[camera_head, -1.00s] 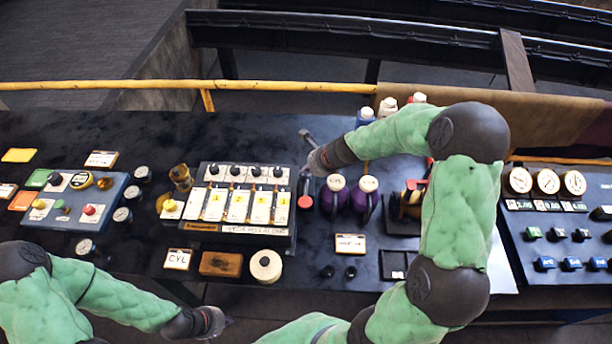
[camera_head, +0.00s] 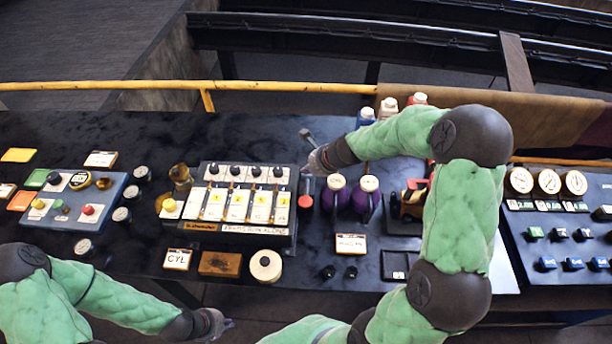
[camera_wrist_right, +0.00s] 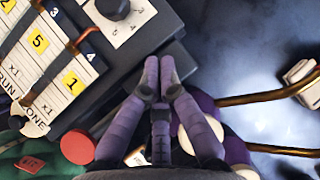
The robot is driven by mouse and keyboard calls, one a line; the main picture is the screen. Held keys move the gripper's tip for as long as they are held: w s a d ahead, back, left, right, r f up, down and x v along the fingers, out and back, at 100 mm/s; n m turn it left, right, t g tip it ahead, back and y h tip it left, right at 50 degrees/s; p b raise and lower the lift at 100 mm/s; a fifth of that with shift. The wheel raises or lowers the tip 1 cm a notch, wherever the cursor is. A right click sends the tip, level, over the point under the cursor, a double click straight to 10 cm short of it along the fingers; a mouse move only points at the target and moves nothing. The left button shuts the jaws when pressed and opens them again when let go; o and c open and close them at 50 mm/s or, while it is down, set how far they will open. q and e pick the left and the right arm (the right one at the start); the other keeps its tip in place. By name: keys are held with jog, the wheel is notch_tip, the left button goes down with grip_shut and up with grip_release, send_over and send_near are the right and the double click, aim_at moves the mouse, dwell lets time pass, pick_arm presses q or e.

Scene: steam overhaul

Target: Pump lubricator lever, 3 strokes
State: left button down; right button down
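The lubricator (camera_head: 240,205) is a dark box with a row of white-and-yellow feed strips and black knobs along its top. Its upper right corner shows in the right wrist view (camera_wrist_right: 150,30). A grey lever bar (camera_head: 307,135) sticks up beyond the box's right back corner. My right gripper (camera_head: 312,165) is at that corner, just below the lever's visible end. In the right wrist view its purple fingers (camera_wrist_right: 160,64) lie close together over a dark block beside the box; whether they hold the lever is hidden. My left gripper (camera_head: 226,323) hangs near the table's front edge, its fingers unclear.
A red round knob (camera_head: 305,201) and two purple jars with white lids (camera_head: 336,183) (camera_head: 368,184) stand right of the lubricator. A blue control panel (camera_head: 75,205) is at left and a gauge panel (camera_head: 550,215) at right. A yellow rail (camera_head: 270,86) runs behind the table.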

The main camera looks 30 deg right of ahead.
aim_at(307, 179)
jog(key=shift+s+a+f, duration=0.2)
jog(key=shift+s+f, duration=0.2)
jog(key=shift+f, duration=0.25)
jog(key=shift+s+a+f, duration=0.2)
jog(key=shift+s+f, duration=0.15)
jog(key=shift+f, duration=0.25)
jog(key=shift+w+d+r+p, duration=0.15)
jog(key=shift+w+r+p, duration=0.15)
jog(key=shift+r+p, duration=0.35)
jog(key=shift+f, duration=0.15)
jog(key=shift+w+d+r+p, duration=0.1)
jog(key=shift+w+r+p, duration=0.15)
jog(key=shift+r+p, duration=0.55)
jog(key=r+p, duration=0.2)
jog(key=w+r+p, duration=0.1)
jog(key=p, duration=0.1)
jog(key=shift+w+d+r, duration=0.1)
jog(key=shift+d+r, duration=0.15)
jog(key=shift+d, duration=0.1)
jog(key=shift+w+d+r, duration=0.1)
jog(key=shift+r, duration=0.05)
